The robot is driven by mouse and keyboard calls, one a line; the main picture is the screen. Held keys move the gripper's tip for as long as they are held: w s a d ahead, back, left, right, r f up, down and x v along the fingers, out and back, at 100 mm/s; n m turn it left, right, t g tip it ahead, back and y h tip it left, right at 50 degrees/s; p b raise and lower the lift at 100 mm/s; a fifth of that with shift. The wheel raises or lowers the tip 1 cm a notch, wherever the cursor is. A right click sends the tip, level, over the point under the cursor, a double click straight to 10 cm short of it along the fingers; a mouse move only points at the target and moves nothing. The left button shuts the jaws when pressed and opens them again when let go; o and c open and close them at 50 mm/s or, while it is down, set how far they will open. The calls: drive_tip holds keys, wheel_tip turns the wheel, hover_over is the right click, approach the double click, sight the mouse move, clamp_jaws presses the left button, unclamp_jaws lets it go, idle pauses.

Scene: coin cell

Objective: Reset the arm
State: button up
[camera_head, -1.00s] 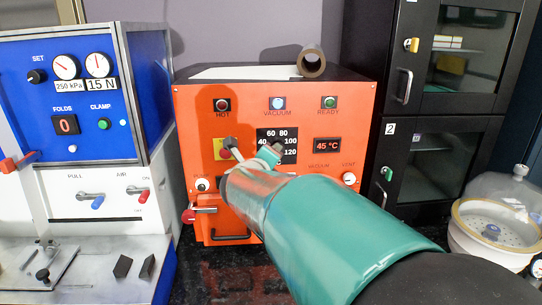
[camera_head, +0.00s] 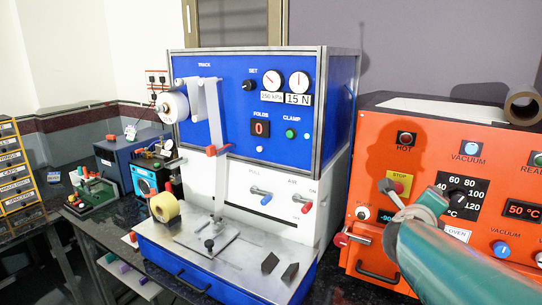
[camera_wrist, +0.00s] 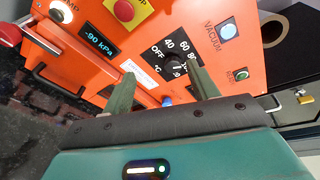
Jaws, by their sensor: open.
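My gripper (camera_head: 408,194) is raised in front of the orange oven (camera_head: 384,254), at the right of the head view. In the wrist view its two green fingers (camera_wrist: 162,88) stand apart with nothing between them. The black temperature knob (camera_wrist: 174,64) shows beyond the gap, near the right finger. I cannot tell whether a finger touches the panel. The oven's temperature display (camera_head: 523,209) reads 50 °C. Its pressure display (camera_wrist: 100,41) reads -90 kPa in the wrist view.
A blue machine (camera_head: 245,85) with a steel work plate (camera_head: 190,245) stands left of the oven. A brown roll (camera_head: 523,105) lies on top of the oven.

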drive_tip(key=s+a+f+n+t+y, duration=0.1)
drive_tip(key=s+a+n+y, duration=0.1)
drive_tip(key=a+n+y, duration=0.5)
drive_tip(key=s+a+f+n+y, duration=0.15)
drive_tip(key=a+n+y, duration=0.25)
drive_tip(key=a+n, duration=0.75)
drive_tip(key=s+a+f+n+g, duration=0.1)
drive_tip(key=s+f+n+g, duration=0.2)
drive_tip(key=s+f+n, duration=0.2)
drive_tip(key=s+a+f+n+g, duration=0.2)
drive_tip(key=s+f+n+g, duration=0.2)
drive_tip(key=s+n, duration=0.3)
drive_tip(key=s+f, duration=0.1)
drive_tip(key=s, duration=0.2)
drive_tip(key=shift+s+f, duration=0.15)
drive_tip(key=shift+a+n, duration=0.1)
drive_tip(key=shift+n, duration=0.15)
